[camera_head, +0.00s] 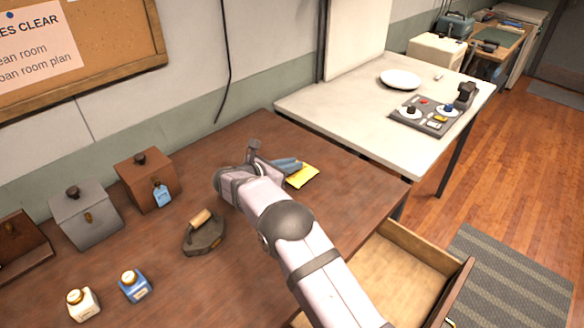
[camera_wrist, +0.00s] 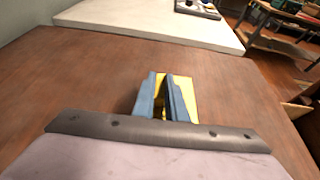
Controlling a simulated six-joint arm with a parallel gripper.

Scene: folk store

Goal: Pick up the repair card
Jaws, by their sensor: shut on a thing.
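The yellow card, which looks like the repair card (camera_head: 304,176), is at the far right part of the brown table. It also shows in the wrist view (camera_wrist: 188,90), behind and between the blue fingers. My gripper (camera_head: 292,166) has its blue fingers at the card, close to the table top. In the wrist view my gripper (camera_wrist: 166,98) is shut on the card, with a narrow gap showing between the fingers. Part of the card is hidden by the fingers, and any writing on it cannot be read.
An iron-like tool (camera_head: 204,236) with a wooden handle, a brown box (camera_head: 146,180), a grey box (camera_head: 86,216) and two small bottles stand left of my arm. An open drawer (camera_head: 400,275) juts out at the right. A white table (camera_head: 350,112) stands beyond.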

